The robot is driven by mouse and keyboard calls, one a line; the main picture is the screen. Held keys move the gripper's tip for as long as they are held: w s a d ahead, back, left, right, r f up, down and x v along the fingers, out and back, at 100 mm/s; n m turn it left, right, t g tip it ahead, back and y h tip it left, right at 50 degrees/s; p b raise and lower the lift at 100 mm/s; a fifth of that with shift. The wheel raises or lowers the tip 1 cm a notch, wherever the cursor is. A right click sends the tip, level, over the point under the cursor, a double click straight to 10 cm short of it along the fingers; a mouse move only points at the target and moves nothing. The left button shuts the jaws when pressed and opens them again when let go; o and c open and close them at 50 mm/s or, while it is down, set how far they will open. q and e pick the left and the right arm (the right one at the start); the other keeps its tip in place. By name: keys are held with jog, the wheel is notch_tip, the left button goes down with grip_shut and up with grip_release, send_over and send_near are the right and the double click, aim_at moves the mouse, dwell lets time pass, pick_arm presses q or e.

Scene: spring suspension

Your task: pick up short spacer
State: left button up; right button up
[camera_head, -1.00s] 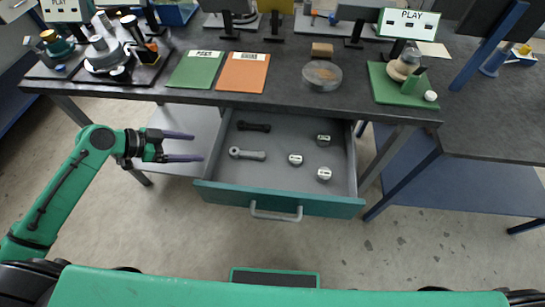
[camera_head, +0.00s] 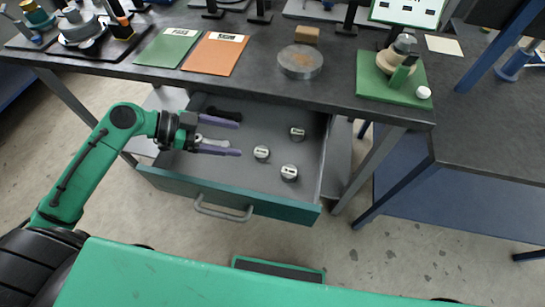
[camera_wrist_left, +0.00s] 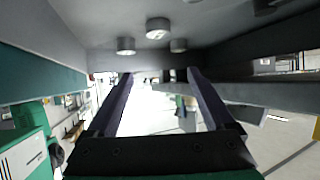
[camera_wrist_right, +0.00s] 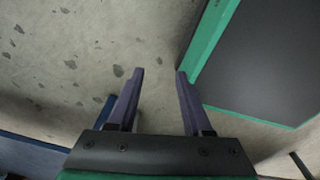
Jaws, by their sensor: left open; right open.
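Three small round grey pieces with pale markings lie in the open drawer: one at the back (camera_head: 297,133), one in the middle (camera_head: 261,153) and one at the front right (camera_head: 289,172). I cannot tell which is the short spacer. They also show in the left wrist view, at the top (camera_wrist_left: 158,28). My left gripper (camera_head: 240,135) is open and empty over the drawer's left part, its fingers pointing right towards the round pieces, apart from them. My right gripper (camera_wrist_right: 160,74) is open and empty over bare floor, out of the head view.
The teal-fronted drawer (camera_head: 270,208) is pulled out under the dark worktop (camera_head: 260,85). A black link (camera_head: 222,113) and a grey link (camera_head: 213,141) lie partly hidden behind my left gripper. A green board (camera_head: 372,85) and a round metal disc (camera_head: 300,62) are on the worktop.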

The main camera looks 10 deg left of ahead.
aim_at(260, 151)
pick_arm(q)
notch_tip(260, 151, down, 4)
jog(key=shift+r+b, duration=0.25)
jog(key=shift+b, duration=0.85)
jog(key=shift+f+b, duration=0.35)
jog(key=x, duration=0.7)
jog(key=shift+w+d+p, duration=0.15)
jog(key=shift+d+p, duration=0.05)
jog(key=shift+p, duration=0.2)
grip_shut()
pick_arm(e)
jog(key=f, duration=0.3)
jog(key=shift+a+f, duration=0.25)
